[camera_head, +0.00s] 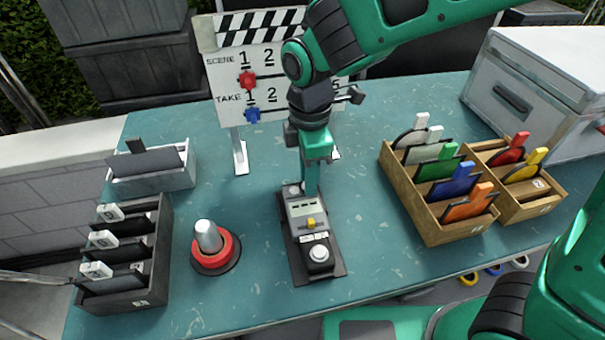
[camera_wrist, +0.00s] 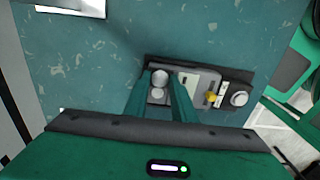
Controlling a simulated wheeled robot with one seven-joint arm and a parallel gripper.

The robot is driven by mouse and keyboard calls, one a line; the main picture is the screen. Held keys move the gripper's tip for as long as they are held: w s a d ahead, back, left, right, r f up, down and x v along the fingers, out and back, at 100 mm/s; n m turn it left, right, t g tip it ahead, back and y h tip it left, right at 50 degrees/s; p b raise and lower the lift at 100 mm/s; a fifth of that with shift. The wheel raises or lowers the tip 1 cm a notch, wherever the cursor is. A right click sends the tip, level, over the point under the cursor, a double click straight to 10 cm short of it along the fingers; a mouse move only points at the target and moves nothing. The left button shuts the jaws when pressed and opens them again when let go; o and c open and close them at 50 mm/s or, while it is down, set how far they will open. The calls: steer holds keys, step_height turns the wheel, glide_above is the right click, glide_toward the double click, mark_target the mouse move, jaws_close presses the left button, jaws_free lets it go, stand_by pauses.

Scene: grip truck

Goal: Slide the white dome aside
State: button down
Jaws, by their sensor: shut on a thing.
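A grey control box (camera_head: 303,214) on a black base plate lies mid-table. Two pale rounded knobs show at its far end in the wrist view; I take the upper one for the white dome (camera_wrist: 160,77). In the head view a pale knob (camera_head: 293,189) shows beside my finger. My gripper (camera_head: 310,188) points down at this end and its fingers stand on both sides of the dome, shut on it; the exact contact is partly hidden. A yellow slider (camera_head: 311,223) and another white round knob (camera_head: 319,253) are at the near end.
A red base with a grey post (camera_head: 208,237) stands left of the box. A dark slotted rack (camera_head: 140,280) and grey tray (camera_head: 165,178) are further left. Wooden card racks (camera_head: 428,222) stand right, and a scene board (camera_head: 223,85) stands behind. The near right table is clear.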

steer(key=c, duration=1.5)
jaws_free()
steer(key=shift+o, duration=0.2)
steer(key=shift+r, duration=0.15)
step_height(320, 180, up, 10)
steer(key=shift+r, duration=0.25)
